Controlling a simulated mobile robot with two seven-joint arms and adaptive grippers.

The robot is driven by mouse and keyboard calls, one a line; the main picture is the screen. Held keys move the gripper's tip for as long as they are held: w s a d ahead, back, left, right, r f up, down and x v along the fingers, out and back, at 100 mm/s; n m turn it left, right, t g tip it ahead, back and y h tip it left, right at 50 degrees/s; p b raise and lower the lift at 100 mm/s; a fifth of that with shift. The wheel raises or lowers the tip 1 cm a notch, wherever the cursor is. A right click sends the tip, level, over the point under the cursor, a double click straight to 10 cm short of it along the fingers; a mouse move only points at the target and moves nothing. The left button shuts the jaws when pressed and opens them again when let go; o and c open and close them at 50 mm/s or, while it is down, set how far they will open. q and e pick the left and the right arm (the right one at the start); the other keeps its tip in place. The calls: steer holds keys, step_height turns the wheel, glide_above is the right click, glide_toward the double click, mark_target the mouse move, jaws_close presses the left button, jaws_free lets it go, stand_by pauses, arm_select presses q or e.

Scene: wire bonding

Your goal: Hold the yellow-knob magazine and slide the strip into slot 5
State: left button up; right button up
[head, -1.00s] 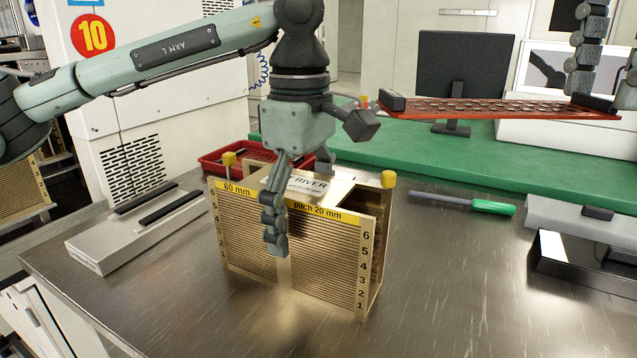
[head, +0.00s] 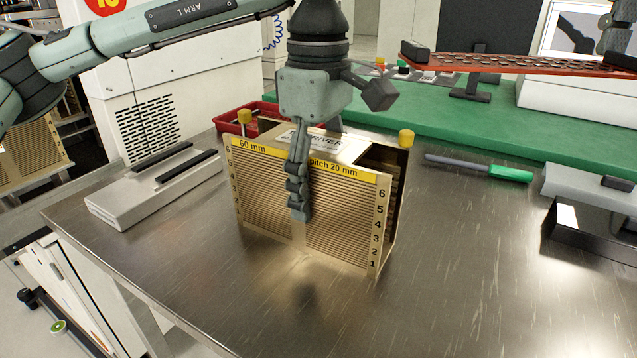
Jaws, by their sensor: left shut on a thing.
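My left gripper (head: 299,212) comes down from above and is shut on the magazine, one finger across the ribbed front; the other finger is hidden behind. Part of my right gripper (head: 618,38) shows beside the strip's right end, cut by the frame edge.
A red tray (head: 232,120) lies behind the magazine. A grey block with black rails (head: 150,195) lies to its left. A green-handled tool (head: 508,173) and a dark box (head: 590,230) lie to the right. The table front (head: 400,320) is clear.

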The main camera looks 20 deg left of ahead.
stand_by(0.4)
steer(key=s+d+f+m, duration=0.3)
steer(key=f, duration=0.4)
steer(key=s+d+f+m, duration=0.3)
steer(key=d+f, duration=0.1)
steer(key=f, duration=0.4)
steer(key=shift+s+d+f, duration=0.2)
steer(key=shift+s+f, duration=0.05)
steer(key=shift+w+a, duration=0.2)
steer(key=shift+a, duration=0.8)
steer(key=shift+w+a, duration=0.2)
steer(key=shift+a, duration=0.8)
steer(key=shift+w+a, duration=0.1)
steer(key=shift+a, duration=0.5)
steer(key=w+a, duration=0.1)
steer(key=a, duration=0.8)
steer(key=shift+w+a, duration=0.15)
steer(key=shift+w, duration=0.2)
stand_by(0.9)
